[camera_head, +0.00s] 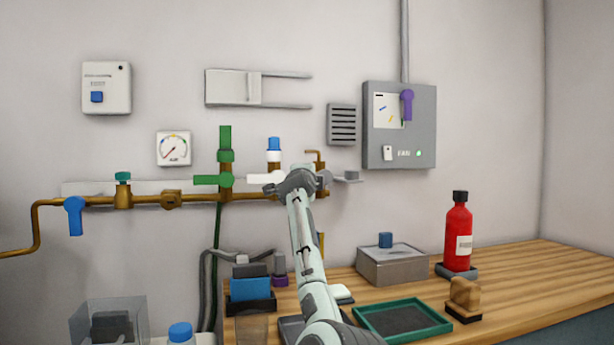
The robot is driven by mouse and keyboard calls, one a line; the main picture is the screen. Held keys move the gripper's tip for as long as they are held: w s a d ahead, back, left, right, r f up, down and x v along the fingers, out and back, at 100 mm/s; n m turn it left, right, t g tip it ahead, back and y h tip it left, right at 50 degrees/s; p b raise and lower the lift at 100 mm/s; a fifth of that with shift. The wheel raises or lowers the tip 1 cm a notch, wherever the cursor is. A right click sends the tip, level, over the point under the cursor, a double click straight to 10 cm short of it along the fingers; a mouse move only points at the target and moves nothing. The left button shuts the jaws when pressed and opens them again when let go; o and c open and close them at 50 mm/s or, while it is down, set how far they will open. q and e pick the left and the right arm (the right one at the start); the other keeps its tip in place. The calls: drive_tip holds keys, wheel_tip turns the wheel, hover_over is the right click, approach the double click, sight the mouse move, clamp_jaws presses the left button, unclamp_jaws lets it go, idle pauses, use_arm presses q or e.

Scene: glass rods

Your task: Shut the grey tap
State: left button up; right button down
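The grey tap (347,176) is at the right end of the brass wall pipe. Its short grey handle points to the right, roughly level, and its body is partly hidden by my gripper. My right gripper (296,181) is seen from behind, in front of the pipe. Its dark fingers look spread apart to left and right, with the right finger close beside the grey handle in the picture. I cannot tell whether they touch. Nothing shows between the fingers. My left gripper is not in view.
A white-handled tap (265,178), a green-handled tap (212,180) and a blue-handled tap (75,215) share the pipe. A gauge (174,148) hangs above. Below, the wooden bench (545,265) holds a red bottle (458,238), a grey box (391,266) and a green-rimmed tray (437,325).

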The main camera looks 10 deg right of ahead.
drive_tip(key=shift+r, duration=0.1)
idle(0.3)
drive_tip(key=c, duration=1.3)
unclamp_jaws()
drive_tip(key=shift+c, duration=0.2)
drive_tip(key=v, duration=1.2)
